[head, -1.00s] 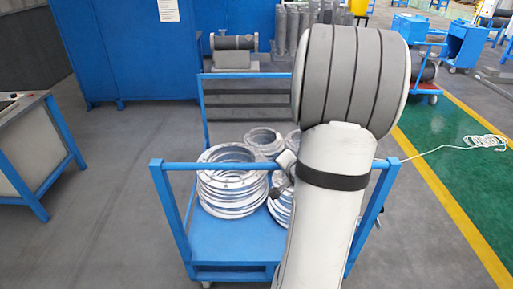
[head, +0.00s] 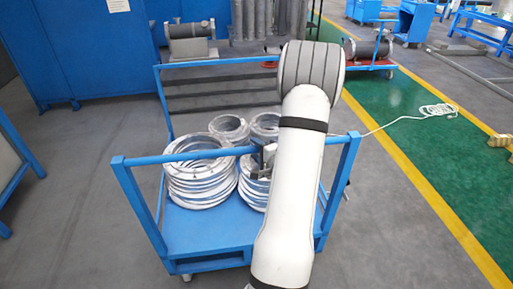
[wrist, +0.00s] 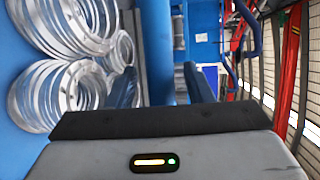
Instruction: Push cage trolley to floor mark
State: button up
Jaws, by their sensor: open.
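The cage trolley (head: 215,222) is a blue flat cart with a raised near push bar and a railed far end, at the centre of the head view. It carries several stacks of silver flange rings (head: 200,178). My gripper (head: 264,160) is at the near push bar, partly hidden by my white arm. In the wrist view, the two dark fingers of my gripper (wrist: 160,84) stand apart, with the blue push bar (wrist: 156,35) showing between them. Whether they touch it I cannot tell. I cannot make out a separate floor mark.
A green lane (head: 400,130) edged by yellow lines (head: 430,205) runs along the right. A white cable (head: 435,110) lies coiled there. Blue cabinets (head: 90,50) and a bench stand at the left. Grey floor left of the trolley is clear.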

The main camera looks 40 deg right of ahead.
jog(key=shift+w+f, duration=0.1)
jog(key=shift+w, duration=0.3)
jog(key=shift+c, duration=0.5)
grip_shut()
